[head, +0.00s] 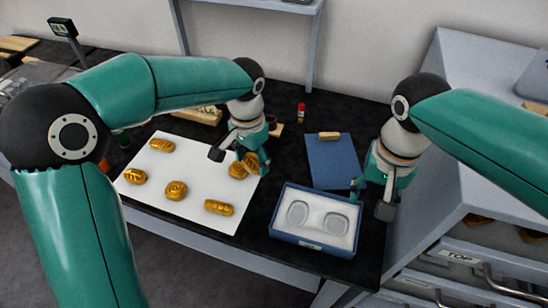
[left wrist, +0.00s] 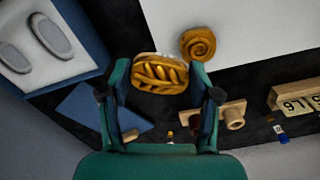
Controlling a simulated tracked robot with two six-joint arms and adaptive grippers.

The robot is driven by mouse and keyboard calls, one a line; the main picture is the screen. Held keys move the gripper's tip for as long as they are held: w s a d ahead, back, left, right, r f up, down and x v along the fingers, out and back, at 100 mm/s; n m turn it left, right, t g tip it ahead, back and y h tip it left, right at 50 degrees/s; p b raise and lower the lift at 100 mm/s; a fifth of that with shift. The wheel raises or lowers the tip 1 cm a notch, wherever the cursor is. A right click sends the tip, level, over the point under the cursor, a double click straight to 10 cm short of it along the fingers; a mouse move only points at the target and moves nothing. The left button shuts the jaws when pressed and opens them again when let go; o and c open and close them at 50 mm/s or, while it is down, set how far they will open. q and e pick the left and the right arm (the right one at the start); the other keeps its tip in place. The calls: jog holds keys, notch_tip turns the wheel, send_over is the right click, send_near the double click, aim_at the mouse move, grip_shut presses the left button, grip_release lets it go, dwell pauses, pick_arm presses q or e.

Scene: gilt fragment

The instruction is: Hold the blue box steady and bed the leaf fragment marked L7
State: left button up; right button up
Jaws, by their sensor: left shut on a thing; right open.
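My left gripper (head: 234,160) is shut on a gold leaf fragment (left wrist: 160,74) with raised leaf-like ribs. The fragment also shows in the head view (head: 251,160), partly covered by the gripper, over the white sheet's right edge. I cannot read an L7 mark on it. The blue box (head: 313,245) stands at the table's front right, open, with a pale insert holding two empty grey rounded recesses (head: 298,212) (head: 334,219). My right gripper (head: 371,198) is open at the box's back right corner. I cannot tell whether its fingers straddle the wall or touch it.
A white sheet (head: 190,188) bears several other gold fragments, including a spiral one (left wrist: 198,44) close to the held piece. A blue folder-like pad (head: 333,163) with a small wooden block (head: 328,136) lies behind the box. A small red-capped bottle (head: 301,113) stands further back.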

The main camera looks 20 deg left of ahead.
aim_at(354, 228)
pick_arm(q)
jog(key=shift+s+m, duration=0.4)
jog(key=shift+m, duration=0.7)
pick_arm(e)
notch_tip(354, 228, down, 12)
jog(key=shift+f, duration=0.1)
pick_arm(q)
jog(key=s+d+r+m, duration=0.2)
jog(key=d+r+m, duration=0.1)
jog(key=d, duration=0.3)
jog(key=s+d+r+m, duration=0.3)
jog(key=d+m, duration=0.3)
jog(key=d, duration=0.1)
jog(key=shift+s+r, duration=0.1)
jog(key=shift+s, duration=0.05)
pick_arm(e)
grip_shut()
